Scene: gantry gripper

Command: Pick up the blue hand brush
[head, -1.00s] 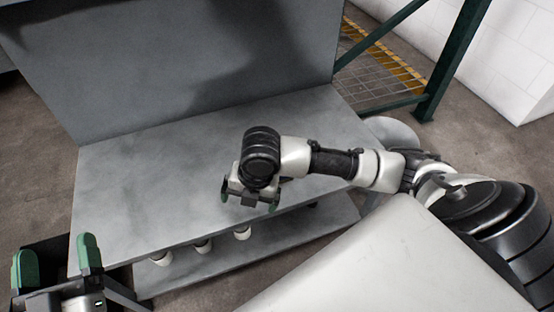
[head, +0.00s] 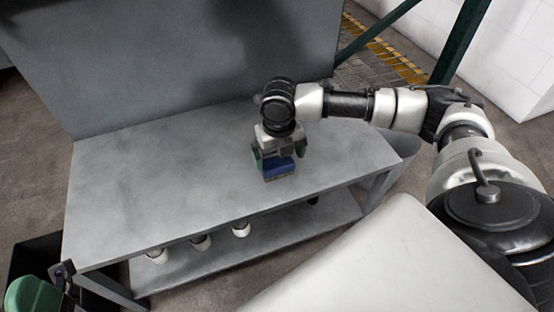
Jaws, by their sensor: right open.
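The blue hand brush (head: 279,169) is on the grey workbench top, right of its middle and near the front edge. Only its blue body and a darker lower edge show; the upper part is hidden by my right gripper. My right gripper (head: 278,162) points down just over the brush, with a green-padded finger at its left. It is open, and I cannot tell whether the fingers touch the brush. Part of my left gripper (head: 48,287) shows at the lower left corner, with one green pad, away from the brush; its other finger is mostly out of frame.
The workbench (head: 150,190) is otherwise bare on top, with a tall grey back panel (head: 170,60). A dark bin (head: 30,258) is at the lower left. A green post (head: 462,40) rises at the right.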

